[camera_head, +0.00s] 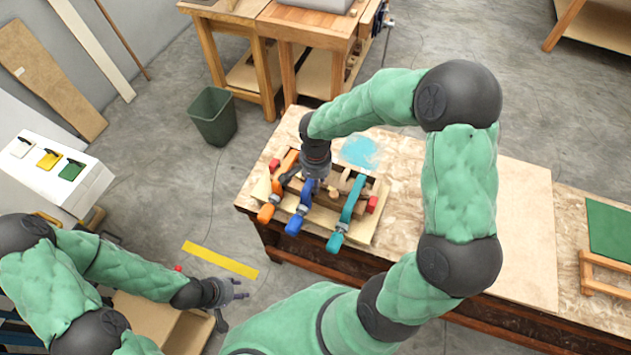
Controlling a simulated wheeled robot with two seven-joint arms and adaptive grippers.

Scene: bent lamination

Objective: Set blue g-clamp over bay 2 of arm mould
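The arm mould (352,231) is a pale wooden form on a board on the workbench. A blue g-clamp (296,220) lies across its middle bay, its blue handle toward the near edge. An orange clamp (268,210) is to its left and a teal clamp (344,218) to its right. My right gripper (313,187) points down at the far part of the blue clamp. Its fingers are small and partly hidden, so I cannot tell whether they grip it. My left gripper (240,290) is open and empty at lower left, away from the bench.
The workbench (405,170) has bare wood right of the mould and a blue patch (359,152) behind it. A green bin (213,117) stands on the floor. A white cabinet (50,175) with coloured switches is at left.

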